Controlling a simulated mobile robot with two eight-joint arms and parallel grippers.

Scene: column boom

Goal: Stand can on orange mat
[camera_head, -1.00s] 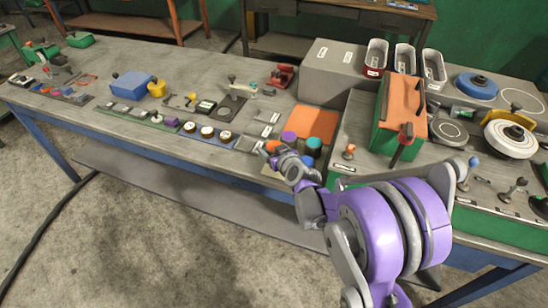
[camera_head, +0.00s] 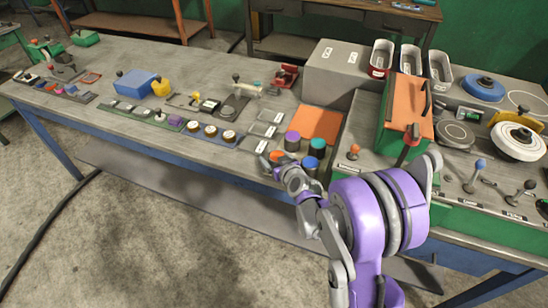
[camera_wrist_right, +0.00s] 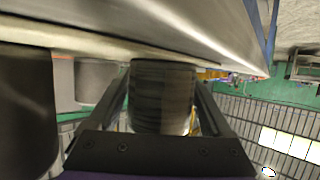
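The orange-topped can (camera_head: 277,155) stands at the front edge of the bench, in a group with a purple-topped can (camera_head: 292,139), a teal-topped can (camera_head: 317,147) and a blue-topped can (camera_head: 310,164). The orange mat (camera_head: 319,123) lies flat just behind the group, with nothing on it. My right gripper (camera_head: 273,167) is at the orange-topped can. In the right wrist view a dark can (camera_wrist_right: 162,95) sits between its two fingers. Narrow gaps show low beside it, and contact at the tips is unclear. My left gripper is out of view.
Grey square plates (camera_head: 262,130) lie left of the mat. A green and orange box (camera_head: 405,115) with a lever stands to the right, and a large grey block (camera_head: 338,75) stands behind. Other cans show close beside the fingers in the right wrist view.

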